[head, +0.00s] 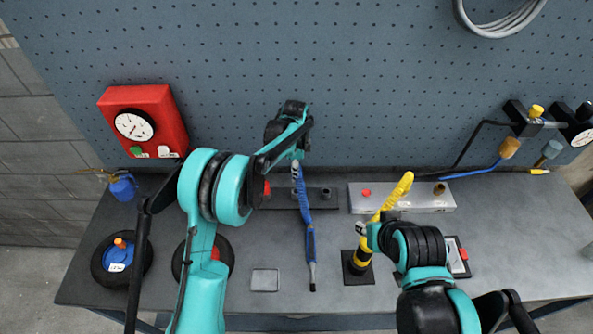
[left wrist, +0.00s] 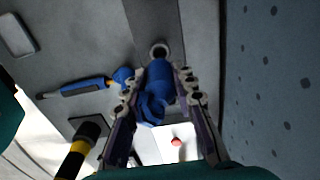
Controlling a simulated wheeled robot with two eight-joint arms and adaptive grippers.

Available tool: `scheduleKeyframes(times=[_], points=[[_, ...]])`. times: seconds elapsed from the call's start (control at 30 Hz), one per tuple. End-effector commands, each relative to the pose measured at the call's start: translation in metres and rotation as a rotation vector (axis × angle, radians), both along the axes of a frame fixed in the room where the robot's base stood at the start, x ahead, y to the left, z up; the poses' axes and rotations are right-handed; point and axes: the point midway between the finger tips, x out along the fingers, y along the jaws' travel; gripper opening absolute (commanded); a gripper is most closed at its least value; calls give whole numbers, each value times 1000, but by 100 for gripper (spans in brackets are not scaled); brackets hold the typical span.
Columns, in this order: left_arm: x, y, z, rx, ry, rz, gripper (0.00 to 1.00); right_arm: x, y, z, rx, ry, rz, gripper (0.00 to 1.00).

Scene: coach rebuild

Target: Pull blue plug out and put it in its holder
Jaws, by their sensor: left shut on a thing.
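My left gripper (head: 297,168) reaches over the back of the bench. In the left wrist view its two fingers (left wrist: 160,95) are shut on the blue plug (left wrist: 157,82). A round grey socket ring (left wrist: 160,50) shows just beyond the plug; I cannot tell whether the plug is still seated. In the head view a blue hose (head: 304,205) runs down from the gripper to a blue tool (head: 311,245) on the bench. A black-and-yellow post (head: 359,260) stands on a dark base to the right. My right gripper (head: 366,234) is beside it, its fingers mostly hidden.
A dark block (head: 325,203) lies under the left gripper. A silver block (head: 415,203) with a red button is to its right. A yellow hose (head: 397,191) rises beside my right arm. A grey tray (head: 265,280) lies at front.

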Motion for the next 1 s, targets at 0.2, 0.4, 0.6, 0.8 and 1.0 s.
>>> scheduleKeyframes(times=[0.2, 0.4, 0.6, 0.8, 1.0], points=[[0, 0, -11, 0, 0, 0, 0, 0, 0, -6, 0, 0, 0, 35], [0, 0, -29, 0, 0, 0, 0, 0, 0, -15, 0, 0, 0, 35], [0, 0, -45, 0, 0, 1, 0, 0, 0, -23, 0, 0, 0, 35], [0, 0, -50, 0, 0, 0, 0, 0, 0, -24, 0, 0, 0, 35], [0, 0, -49, 0, 0, 0, 0, 0, 0, -24, 0, 0, 0, 35]])
